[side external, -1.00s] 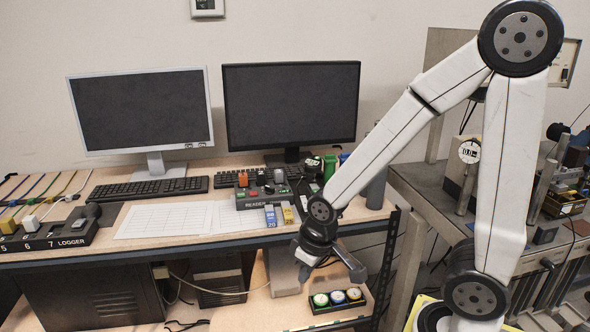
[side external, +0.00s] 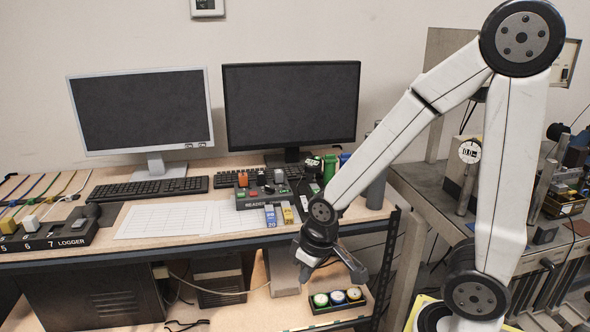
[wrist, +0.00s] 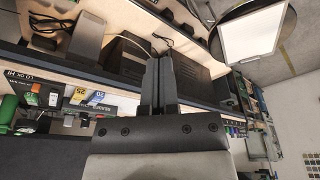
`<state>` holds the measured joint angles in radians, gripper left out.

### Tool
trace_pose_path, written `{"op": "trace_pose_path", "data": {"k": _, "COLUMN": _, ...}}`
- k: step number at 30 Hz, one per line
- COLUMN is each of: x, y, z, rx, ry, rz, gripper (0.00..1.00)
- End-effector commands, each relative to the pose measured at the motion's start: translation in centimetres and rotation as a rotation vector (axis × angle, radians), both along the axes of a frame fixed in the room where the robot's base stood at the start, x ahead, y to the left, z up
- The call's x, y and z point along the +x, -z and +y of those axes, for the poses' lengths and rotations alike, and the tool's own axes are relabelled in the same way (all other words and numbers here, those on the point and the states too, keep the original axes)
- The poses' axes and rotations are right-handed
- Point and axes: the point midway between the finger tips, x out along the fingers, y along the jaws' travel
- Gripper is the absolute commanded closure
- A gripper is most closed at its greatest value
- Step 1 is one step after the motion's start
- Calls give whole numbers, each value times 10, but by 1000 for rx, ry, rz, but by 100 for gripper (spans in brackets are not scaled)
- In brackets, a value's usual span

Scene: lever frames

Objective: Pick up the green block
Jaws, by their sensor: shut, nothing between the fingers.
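A green block-like object (side external: 330,167) stands on the desk in front of the right monitor, close behind my forearm in the side view. It is small there, and its lower part is partly hidden. A green piece (wrist: 8,108) shows at the left edge of the wrist view; I cannot tell whether it is the same thing. My gripper (wrist: 159,62) is shut and empty, its two fingers side by side in the wrist view. In the side view my gripper hangs in front of the desk's front edge, below the desktop, apart from the green object.
A reader box (side external: 250,205) and small blue and yellow pieces stand near the desk edge. A grey cylinder (side external: 376,192) stands beside my forearm.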

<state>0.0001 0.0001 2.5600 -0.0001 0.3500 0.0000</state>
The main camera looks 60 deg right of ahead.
Motion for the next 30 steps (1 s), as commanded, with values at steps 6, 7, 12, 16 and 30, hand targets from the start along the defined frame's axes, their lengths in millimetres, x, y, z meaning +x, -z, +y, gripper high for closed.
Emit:
{"op": "trace_pose_path", "data": {"k": 6, "x": 0, "y": 0, "z": 0, "rx": 0, "ry": 0, "rz": 0, "gripper": 81}}
{"op": "trace_pose_path", "data": {"k": 7, "x": 0, "y": 0, "z": 0, "rx": 0, "ry": 0, "rz": 0, "gripper": 71}}
{"op": "trace_pose_path", "data": {"k": 12, "x": 0, "y": 0, "z": 0, "rx": 0, "ry": 0, "rz": 0, "gripper": 18}}
{"op": "trace_pose_path", "data": {"k": 16, "x": 0, "y": 0, "z": 0, "rx": 0, "ry": 0, "rz": 0, "gripper": 18}}
{"op": "trace_pose_path", "data": {"k": 30, "x": 31, "y": -5, "z": -19, "rx": -1, "ry": 66, "rz": -14, "gripper": 18}}
